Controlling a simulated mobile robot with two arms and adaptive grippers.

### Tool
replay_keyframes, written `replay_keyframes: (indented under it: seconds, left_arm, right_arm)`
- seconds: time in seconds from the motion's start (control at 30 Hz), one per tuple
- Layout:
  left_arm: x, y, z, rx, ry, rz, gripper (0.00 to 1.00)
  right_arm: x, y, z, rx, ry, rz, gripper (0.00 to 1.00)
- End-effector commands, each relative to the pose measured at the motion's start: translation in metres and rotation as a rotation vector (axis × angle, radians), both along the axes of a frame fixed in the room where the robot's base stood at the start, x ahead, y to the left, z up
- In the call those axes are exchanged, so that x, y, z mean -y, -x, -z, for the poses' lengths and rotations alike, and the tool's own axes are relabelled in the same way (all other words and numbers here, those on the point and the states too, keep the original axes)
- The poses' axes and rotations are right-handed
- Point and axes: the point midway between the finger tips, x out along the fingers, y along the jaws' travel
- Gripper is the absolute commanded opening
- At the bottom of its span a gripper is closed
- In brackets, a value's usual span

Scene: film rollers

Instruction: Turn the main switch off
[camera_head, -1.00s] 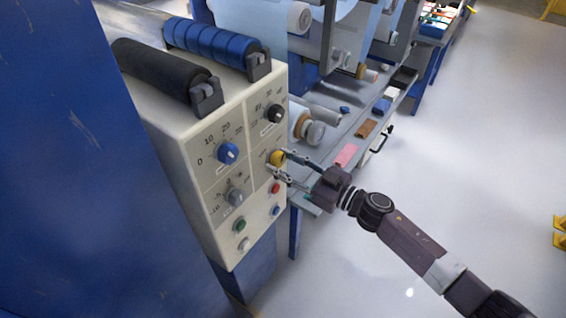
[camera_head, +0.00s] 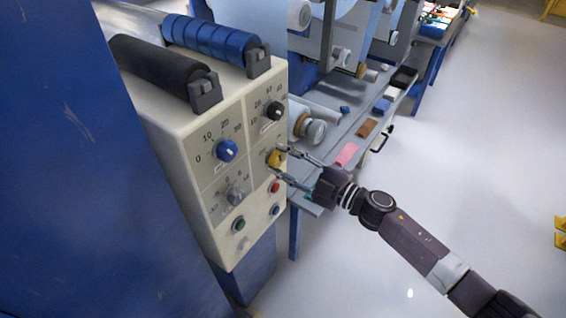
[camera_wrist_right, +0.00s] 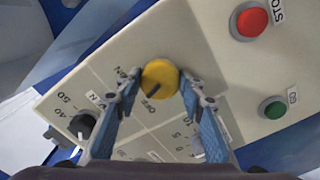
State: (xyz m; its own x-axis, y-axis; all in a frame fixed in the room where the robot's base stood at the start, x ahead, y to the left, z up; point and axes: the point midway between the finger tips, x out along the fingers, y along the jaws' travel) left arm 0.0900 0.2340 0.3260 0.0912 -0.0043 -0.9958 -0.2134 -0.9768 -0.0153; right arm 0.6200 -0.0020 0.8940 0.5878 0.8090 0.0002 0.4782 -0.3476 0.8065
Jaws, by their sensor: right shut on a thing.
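The main switch is a yellow round knob (camera_head: 275,158) on the cream control panel (camera_head: 205,178). It also shows in the right wrist view (camera_wrist_right: 160,76), with a dark mark slanting to the lower left, close to an "OFF" label. My right gripper (camera_head: 277,161) reaches the panel from the right and is shut on the yellow knob, one finger on each side. In the wrist view its fingertips (camera_wrist_right: 161,84) flank the knob. My left gripper is not in view.
A red STOP button (camera_wrist_right: 252,21) and a green button (camera_wrist_right: 274,109) sit near the knob. Blue (camera_head: 226,150), black (camera_head: 274,111) and grey (camera_head: 236,196) dials share the panel. A grey bench (camera_head: 325,160) stands behind my right gripper.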

Motion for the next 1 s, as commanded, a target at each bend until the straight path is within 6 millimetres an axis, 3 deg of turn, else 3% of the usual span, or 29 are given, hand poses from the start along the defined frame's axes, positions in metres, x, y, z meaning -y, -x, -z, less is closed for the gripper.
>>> replay_keyframes:
  seconds: [0.5,1.0]
  left_arm:
    - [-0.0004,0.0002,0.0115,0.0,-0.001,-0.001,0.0]
    - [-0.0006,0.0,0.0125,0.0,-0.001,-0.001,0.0]
  right_arm:
    - [0.0005,0.0001,0.0014,0.254,0.187,0.0,0.12]
    - [0.0004,0.0002,0.0009,0.293,0.216,0.0,0.12]
